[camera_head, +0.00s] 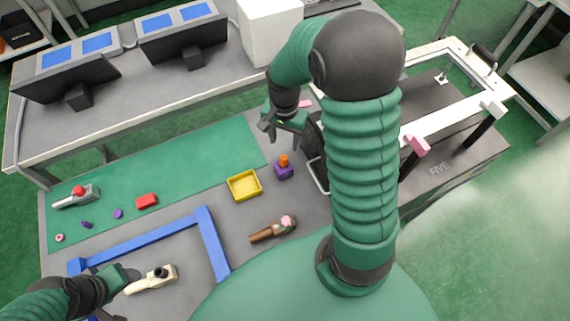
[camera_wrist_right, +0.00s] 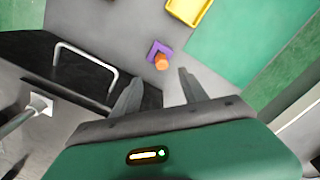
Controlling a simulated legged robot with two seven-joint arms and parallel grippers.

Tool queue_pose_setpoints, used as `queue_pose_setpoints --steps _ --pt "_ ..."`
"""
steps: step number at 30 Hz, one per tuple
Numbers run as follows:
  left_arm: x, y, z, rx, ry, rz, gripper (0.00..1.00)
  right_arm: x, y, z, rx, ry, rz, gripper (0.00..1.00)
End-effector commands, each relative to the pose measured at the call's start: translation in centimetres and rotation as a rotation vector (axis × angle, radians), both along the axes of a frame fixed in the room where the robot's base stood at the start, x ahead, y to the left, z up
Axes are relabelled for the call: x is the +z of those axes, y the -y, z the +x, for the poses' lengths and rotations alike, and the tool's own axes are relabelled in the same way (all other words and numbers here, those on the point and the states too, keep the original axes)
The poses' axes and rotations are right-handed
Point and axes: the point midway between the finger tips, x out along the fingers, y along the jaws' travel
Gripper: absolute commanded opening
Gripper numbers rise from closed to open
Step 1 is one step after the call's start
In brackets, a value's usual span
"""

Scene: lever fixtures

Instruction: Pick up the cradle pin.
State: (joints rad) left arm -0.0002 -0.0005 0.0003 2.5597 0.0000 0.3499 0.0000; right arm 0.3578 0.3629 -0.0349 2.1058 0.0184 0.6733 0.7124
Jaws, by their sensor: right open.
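An orange pin (camera_head: 284,160) stands in a small purple cradle (camera_head: 284,172) on the grey table, to the right of the yellow tray. In the right wrist view the orange pin (camera_wrist_right: 161,62) and purple cradle (camera_wrist_right: 158,49) lie just beyond the fingertips. My right gripper (camera_head: 283,133) is open and empty, above and behind the cradle, apart from the pin. Its two spread fingers also show in the right wrist view (camera_wrist_right: 157,80). My left gripper (camera_head: 130,278) is at the lower left, beside a cream-coloured handle piece with a black knob (camera_head: 158,276); its jaw state is unclear.
A yellow tray (camera_head: 244,197) lies left of the cradle. A brown-handled object with a pink flower shape (camera_head: 274,229) lies in front. A blue frame (camera_head: 210,240), red block (camera_head: 147,201) and red-knobbed lever (camera_head: 77,195) are further left. A black case with a metal handle (camera_wrist_right: 85,70) stands beside the cradle.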

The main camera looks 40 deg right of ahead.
Motion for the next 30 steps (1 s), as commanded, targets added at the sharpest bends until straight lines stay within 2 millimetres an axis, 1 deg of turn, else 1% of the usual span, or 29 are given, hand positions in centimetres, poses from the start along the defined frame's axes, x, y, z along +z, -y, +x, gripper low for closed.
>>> queue_pose_setpoints --steps 1,4,6,11,15,18,21,26,30 --pt "-0.6 0.0 0.0 0.0 0.0 0.0 0.61 -1.7 -0.1 -0.1 0.001 -0.005 0.002 0.51" --pt "-1.1 0.0 0.0 0.001 -0.001 0.0 0.61 -4.1 0.0 0.0 0.001 -0.004 0.002 0.51" --pt "-1.3 0.0 0.0 0.001 -0.001 0.0 0.61 -5.3 0.1 0.0 0.002 -0.003 0.002 0.51" --pt "-1.7 0.0 0.0 0.001 -0.001 0.0 0.61 -6.9 0.1 0.0 0.003 -0.001 0.002 0.51" --pt "-2.5 0.0 0.0 0.0 -0.001 0.0 0.61 -9.6 0.1 0.1 0.002 -0.003 0.003 0.51" --pt "-2.8 0.0 0.0 0.0 -0.001 0.0 0.61 -10.9 0.1 0.1 0.004 -0.001 0.002 0.51" --pt "-2.8 0.0 0.0 0.0 -0.001 0.0 0.61 -11.3 0.1 0.2 0.004 0.002 0.001 0.51" --pt "-2.7 0.0 0.0 0.0 -0.001 0.0 0.61 -11.2 0.1 0.2 0.004 0.002 0.001 0.51" --pt "-2.7 0.0 0.0 0.001 -0.001 0.0 0.61 -11.2 0.1 0.2 0.004 0.001 0.002 0.33"
